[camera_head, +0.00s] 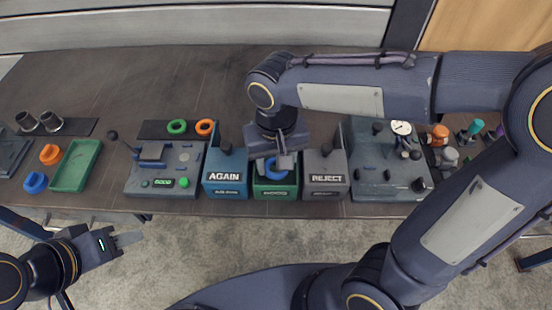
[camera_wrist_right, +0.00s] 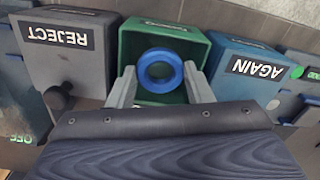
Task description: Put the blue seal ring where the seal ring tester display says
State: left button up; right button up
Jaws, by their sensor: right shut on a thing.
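The blue seal ring (camera_wrist_right: 159,88) is between the fingertips of my right gripper (camera_wrist_right: 162,88), which is shut on it. Ring and gripper are over the green bin (camera_wrist_right: 130,42), the middle of three bins; the ring also shows in the head view (camera_head: 269,172). I cannot tell whether it is above the rim or slightly inside. The seal ring tester (camera_head: 135,185) stands left of the bins, and its display (camera_head: 162,183) reads GOOD in green. My left gripper (camera_head: 130,239) is empty in front of the table; its opening is unclear.
The blue AGAIN bin (camera_head: 225,178) and grey REJECT bin (camera_head: 326,178) flank the green bin closely. Green (camera_head: 177,133) and orange (camera_head: 212,122) rings lie behind the tester. A green tray (camera_head: 75,165) is at the left, a gauge station (camera_head: 390,180) at the right.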

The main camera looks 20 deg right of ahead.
jog(key=shift+f+b, duration=0.7)
jog(key=shift+f, duration=0.35)
jog(key=o, duration=1)
jog(key=shift+c, duration=0.7)
jog(key=shift+o, duration=0.5)
jog(key=shift+r, duration=0.1)
